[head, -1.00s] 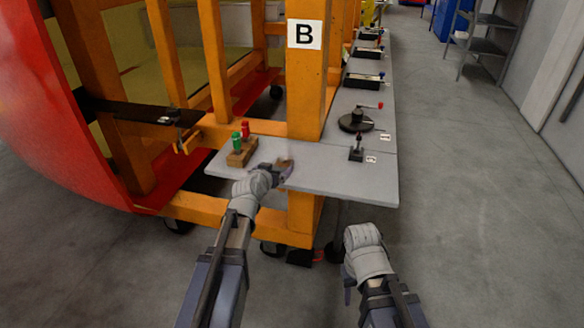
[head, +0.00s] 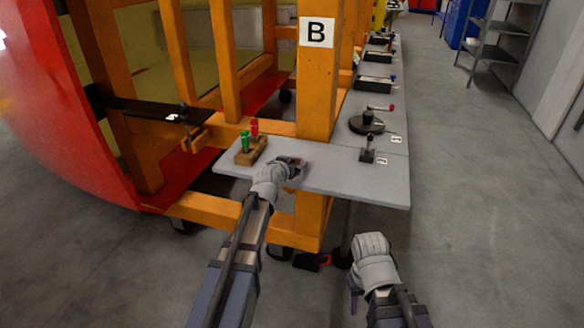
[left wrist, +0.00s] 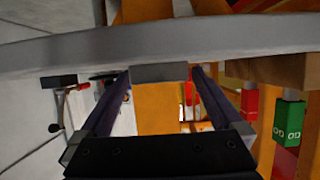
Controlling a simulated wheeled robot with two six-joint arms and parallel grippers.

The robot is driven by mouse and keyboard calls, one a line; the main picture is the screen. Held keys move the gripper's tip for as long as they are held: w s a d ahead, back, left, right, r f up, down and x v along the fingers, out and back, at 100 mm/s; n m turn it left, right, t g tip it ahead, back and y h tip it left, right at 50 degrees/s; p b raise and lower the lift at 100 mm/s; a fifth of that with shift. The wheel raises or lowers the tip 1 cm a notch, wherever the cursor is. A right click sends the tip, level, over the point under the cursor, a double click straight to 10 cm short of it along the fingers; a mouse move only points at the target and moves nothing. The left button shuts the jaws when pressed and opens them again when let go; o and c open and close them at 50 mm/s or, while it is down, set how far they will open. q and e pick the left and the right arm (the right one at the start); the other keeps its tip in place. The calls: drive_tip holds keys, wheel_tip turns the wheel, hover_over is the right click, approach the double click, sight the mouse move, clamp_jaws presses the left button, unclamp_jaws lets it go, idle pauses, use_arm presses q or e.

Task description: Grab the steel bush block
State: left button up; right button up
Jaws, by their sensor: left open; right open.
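A small grey block (left wrist: 160,72), which looks like the steel bush block, shows in the left wrist view between the tips of my left fingers, against the table's edge. That view looks upside down. I cannot tell whether the fingers touch it. My left gripper (head: 294,164) is open, low over the front of the grey table in the head view, where it hides the block. My right gripper (head: 355,292) is open and empty, below and in front of the table, over the floor.
A wooden block (head: 251,150) with green and red handled pieces stands left of my left gripper. A dark upright piece (head: 367,154) and a crank wheel (head: 367,122) stand on the table (head: 335,178) to the right. An orange post (head: 317,85) marked B rises behind.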

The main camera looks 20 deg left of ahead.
use_arm(q)
drive_tip(key=shift+c, duration=0.4)
clamp_jaws()
idle(0.4)
